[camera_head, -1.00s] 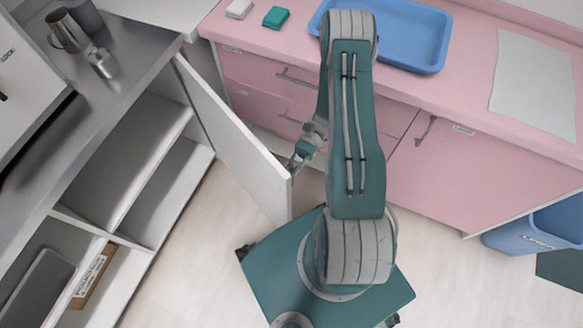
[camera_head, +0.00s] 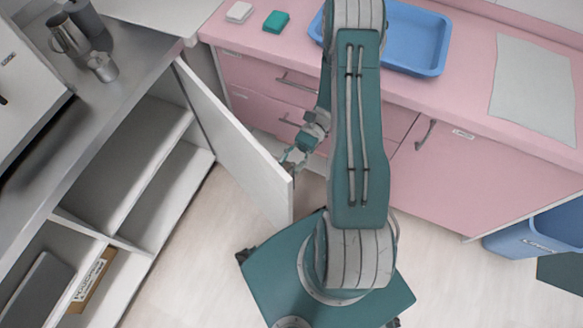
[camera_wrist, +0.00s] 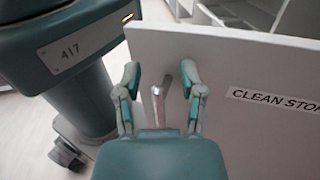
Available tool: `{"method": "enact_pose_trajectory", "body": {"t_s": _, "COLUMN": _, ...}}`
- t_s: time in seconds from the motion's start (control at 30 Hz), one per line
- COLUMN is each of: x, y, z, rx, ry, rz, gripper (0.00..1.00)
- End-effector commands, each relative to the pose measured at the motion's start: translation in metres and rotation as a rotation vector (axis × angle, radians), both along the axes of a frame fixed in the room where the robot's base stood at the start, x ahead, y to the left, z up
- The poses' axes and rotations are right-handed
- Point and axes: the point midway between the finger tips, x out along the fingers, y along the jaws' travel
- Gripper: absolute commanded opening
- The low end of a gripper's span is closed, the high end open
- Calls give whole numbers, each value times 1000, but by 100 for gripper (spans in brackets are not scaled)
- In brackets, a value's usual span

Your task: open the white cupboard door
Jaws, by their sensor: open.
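The white cupboard door (camera_head: 235,150) stands swung well out from the cupboard on the left, with the shelves behind it exposed. In the wrist view the door (camera_wrist: 255,75) carries a "CLEAN STO..." label and a metal bar handle (camera_wrist: 158,105). My gripper (camera_head: 290,165) is at the door's free edge, on its outer face. In the wrist view my gripper (camera_wrist: 160,80) is open, with one finger on each side of the handle. I cannot tell whether the fingers touch it.
The white cupboard shelves (camera_head: 125,165) hold a dark flat item and a brown labelled box (camera_head: 93,278). Pink drawers and a pink counter (camera_head: 470,105) with a blue tray (camera_head: 418,40) stand behind my arm. A blue bin (camera_head: 535,235) is at right. Floor is clear left of my base.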

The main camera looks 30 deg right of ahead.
Motion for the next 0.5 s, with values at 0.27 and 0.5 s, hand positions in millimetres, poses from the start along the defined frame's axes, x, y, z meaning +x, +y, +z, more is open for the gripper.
{"method": "enact_pose_trajectory", "body": {"t_s": 0.27, "x": 1, "y": 0, "z": 35, "rx": -1, "ry": -2, "rz": 0, "gripper": 51}}
{"method": "enact_pose_trajectory", "body": {"t_s": 0.5, "x": 1, "y": 0, "z": 39, "rx": 0, "ry": 1, "rz": 0, "gripper": 51}}
